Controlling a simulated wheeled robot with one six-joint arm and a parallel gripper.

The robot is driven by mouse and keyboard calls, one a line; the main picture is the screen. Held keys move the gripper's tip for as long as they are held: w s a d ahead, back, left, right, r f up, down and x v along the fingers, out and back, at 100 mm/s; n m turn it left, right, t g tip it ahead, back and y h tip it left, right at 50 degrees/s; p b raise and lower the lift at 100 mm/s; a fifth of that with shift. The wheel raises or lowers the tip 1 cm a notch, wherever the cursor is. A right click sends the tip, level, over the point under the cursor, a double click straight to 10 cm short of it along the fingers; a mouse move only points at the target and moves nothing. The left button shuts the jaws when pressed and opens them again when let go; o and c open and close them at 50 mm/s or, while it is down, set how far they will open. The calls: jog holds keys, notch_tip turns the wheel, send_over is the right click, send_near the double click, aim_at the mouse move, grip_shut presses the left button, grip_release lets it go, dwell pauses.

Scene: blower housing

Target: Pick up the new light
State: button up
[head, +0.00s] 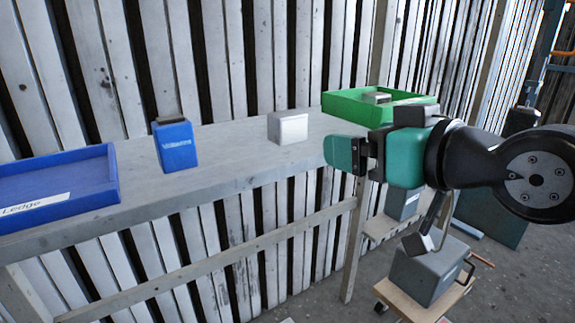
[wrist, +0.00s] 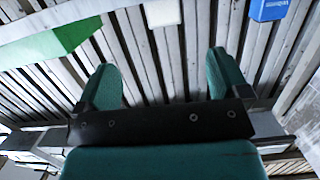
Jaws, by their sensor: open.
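No thing is clearly marked as the new light. A blue box (head: 175,146) with white lettering and a dark top stands upright on the shelf. A plain white block (head: 288,128) sits to its right. A small item (head: 377,98) lies in the green tray (head: 345,108), too small to make out. My gripper (head: 345,153) is open and empty, in front of the shelf's right end, apart from these things. The wrist view shows its two teal fingers (wrist: 163,70) spread, with the white block (wrist: 162,12) and blue box (wrist: 268,9) at the top edge.
A blue tray (head: 60,206) labelled "Ledge" is at the shelf's left end. The wooden shelf (head: 225,165) is clear between the things. A slatted wall stands behind it. A grey case (head: 425,272) rests on a low wooden cart at lower right.

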jog(key=p, duration=1.6)
send_near(294, 121)
jog(key=w+f, duration=0.1)
jog(key=w, duration=0.1)
jog(key=p+x, duration=0.1)
jog(key=x, duration=0.1)
jog(key=p+x, duration=0.2)
jog(key=shift+a+f+p, duration=0.15)
jog(key=shift+a+p, duration=0.15)
jog(key=shift+a, duration=0.15)
jog(key=shift+w+a+f, duration=0.2)
jog(key=shift+w+f, duration=0.05)
jog(key=shift+w, duration=0.1)
jog(key=p, duration=0.2)
jog(key=w+a+p, duration=0.1)
jog(key=shift+r+p, duration=0.3)
jog(key=shift+p, duration=0.05)
jog(key=p+x, duration=0.2)
jog(key=p, duration=0.2)
jog(key=shift+a+r, duration=0.1)
jog(key=shift+r, duration=0.05)
jog(key=shift+w+a+f+p, duration=0.3)
jog(key=shift+w+p, duration=0.2)
jog(key=shift+p, duration=0.65)
jog(key=shift+w+a+f, duration=0.15)
jog(key=shift+w+f, duration=0.05)
jog(key=shift+f, duration=0.05)
